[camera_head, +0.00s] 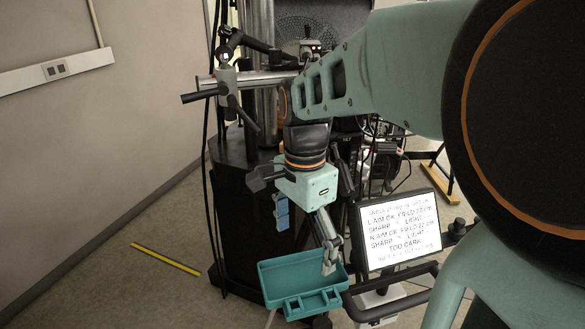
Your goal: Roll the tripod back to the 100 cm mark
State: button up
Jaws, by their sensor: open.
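My gripper (330,262) hangs below the mint wrist block, pointing down over a teal tray (300,272). Its jaws are open; the fingers overlap the tray in the picture, and I cannot tell whether they touch it. I cannot clearly pick out the tripod. A dark stand (236,215) with a metal column and a clamped cross bar (240,78) rises behind my arm. Yellowish wooden legs (440,180) show at the right, mostly hidden by my arm. A yellow strip (165,259) lies on the floor at the left; no 100 cm label is readable on it.
A lit screen (400,231) stands right of the tray, with partly readable text including "TOO DARK". A black handle bar (392,295) runs below it. Cables hang beside the stand. A wall with a socket rail (55,70) bounds the left; the floor near the strip is clear.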

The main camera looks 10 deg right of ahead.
aim_at(338, 272)
jog(key=d+r+m, duration=0.2)
jog(key=d+m, duration=0.2)
jog(key=d, duration=0.3)
jog(key=shift+t, duration=0.3)
notch_tip(338, 272, down, 10)
jog(key=shift+w+a+f, duration=0.1)
jog(key=shift+f, duration=0.1)
jog(key=c, duration=2.2)
